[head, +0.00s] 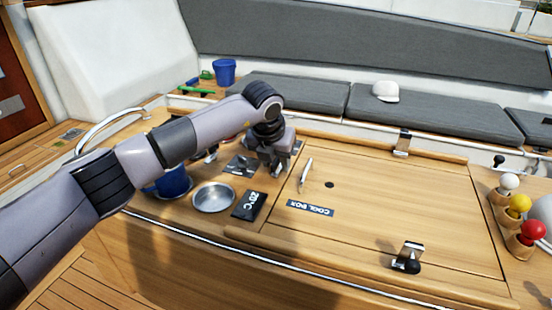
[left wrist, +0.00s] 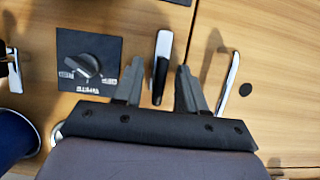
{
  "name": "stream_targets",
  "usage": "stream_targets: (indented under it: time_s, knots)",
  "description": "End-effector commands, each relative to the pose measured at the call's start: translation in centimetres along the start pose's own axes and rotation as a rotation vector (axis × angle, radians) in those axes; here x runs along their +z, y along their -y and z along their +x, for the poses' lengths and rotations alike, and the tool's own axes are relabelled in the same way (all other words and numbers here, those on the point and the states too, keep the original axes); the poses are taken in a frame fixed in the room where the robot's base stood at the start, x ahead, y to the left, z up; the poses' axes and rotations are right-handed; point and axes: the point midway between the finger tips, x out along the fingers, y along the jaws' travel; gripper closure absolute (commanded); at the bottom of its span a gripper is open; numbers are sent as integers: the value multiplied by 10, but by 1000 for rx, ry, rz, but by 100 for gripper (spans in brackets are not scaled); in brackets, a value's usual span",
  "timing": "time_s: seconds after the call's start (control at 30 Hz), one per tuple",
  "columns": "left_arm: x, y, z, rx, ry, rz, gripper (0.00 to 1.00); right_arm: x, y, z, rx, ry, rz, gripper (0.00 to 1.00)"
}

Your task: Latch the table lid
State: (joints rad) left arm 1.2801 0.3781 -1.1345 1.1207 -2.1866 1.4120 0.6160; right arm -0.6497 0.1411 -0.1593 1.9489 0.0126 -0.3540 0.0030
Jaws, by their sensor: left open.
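The wooden table lid (head: 420,200) lies flat and level with the tabletop, with a "COOL BOX" label on it. A chrome handle (head: 305,175) stands near its left edge and also shows in the left wrist view (left wrist: 229,82). My left gripper (head: 276,170) is open, low over the table just left of the lid. In the left wrist view, a chrome-and-black lever (left wrist: 161,60) lies between the open fingers, with no clear contact. In the head view the gripper mostly hides this lever. A chrome latch with a black knob (head: 408,258) sits at the lid's front edge.
Another chrome latch (head: 403,142) sits at the lid's back edge. A rotary switch panel (left wrist: 88,62) is left of the gripper. White, yellow and red knobs (head: 520,205) are at right.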

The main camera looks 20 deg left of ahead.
Motion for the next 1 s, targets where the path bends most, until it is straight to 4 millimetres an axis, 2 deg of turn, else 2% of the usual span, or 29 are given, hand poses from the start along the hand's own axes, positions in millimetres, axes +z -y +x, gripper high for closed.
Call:
stream_targets:
  time_s: [0.07,0.2,0.67,1.0]
  knots:
    - [0,0,0,0,0,0,60,0,0,0,0,0,0,100]
    - [0,0,0,-1,0,0,100,0,0,0,0,0,0,100]
    - [0,0,0,-28,-1,66,100,6,0,4,0,0,1,100]
    - [0,-1,1,-129,0,308,100,18,0,13,0,-1,2,100]
